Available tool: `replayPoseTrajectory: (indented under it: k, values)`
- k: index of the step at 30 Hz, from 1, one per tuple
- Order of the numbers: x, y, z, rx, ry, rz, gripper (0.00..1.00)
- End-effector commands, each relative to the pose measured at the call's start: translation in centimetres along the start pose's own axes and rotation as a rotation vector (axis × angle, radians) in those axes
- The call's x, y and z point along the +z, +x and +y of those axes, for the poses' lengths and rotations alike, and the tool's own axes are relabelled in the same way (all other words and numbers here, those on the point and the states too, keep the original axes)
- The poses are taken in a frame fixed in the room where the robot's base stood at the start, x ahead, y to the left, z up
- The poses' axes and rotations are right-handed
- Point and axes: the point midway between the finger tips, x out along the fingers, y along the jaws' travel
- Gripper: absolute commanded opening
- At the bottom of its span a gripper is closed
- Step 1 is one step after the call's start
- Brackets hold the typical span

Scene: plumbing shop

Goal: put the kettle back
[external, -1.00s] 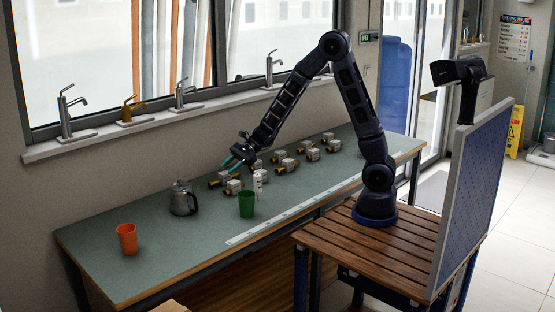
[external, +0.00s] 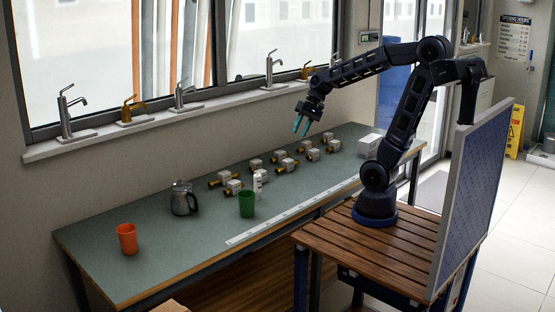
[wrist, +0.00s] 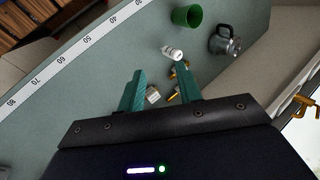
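The kettle (external: 184,198) is a grey metal pot with a lid and dark handle. It stands upright on the green-grey bench top, between the orange cup and the green cup. In the wrist view the kettle (wrist: 224,42) is at the upper right, well beyond my fingers. My gripper (external: 302,126) is up in the air over the right half of the bench, pointing down, far from the kettle. In the wrist view its two teal fingers (wrist: 160,80) are spread apart with nothing held between them.
An orange cup (external: 127,239) stands at the bench's left end. A green cup (external: 246,204) and a small white bottle (external: 259,181) stand mid-bench. Several brass-and-grey valves (external: 284,165) lie behind them. A ruler strip (external: 270,227) runs along the front edge. Taps (external: 181,96) line the sill.

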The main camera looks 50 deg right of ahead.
Motion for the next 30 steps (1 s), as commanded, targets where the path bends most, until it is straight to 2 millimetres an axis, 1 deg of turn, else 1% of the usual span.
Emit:
replayPoseTrajectory:
  k: [1, 9, 12, 15, 20, 30]
  values:
    - [0.4, -1.2, 1.2, 0.033, -0.04, 0.039, 0.35]
    - [2.2, -6.4, 7.8, 0.264, -0.245, 0.218, 0.35]
    - [2.8, -8.0, 9.6, 0.341, -0.298, 0.268, 0.35]
    - [3.2, -9.1, 10.9, 0.398, -0.332, 0.299, 0.35]
    - [3.5, -9.8, 11.8, 0.44, -0.356, 0.32, 0.35]
    - [3.5, -9.8, 11.8, 0.442, -0.357, 0.32, 0.35]
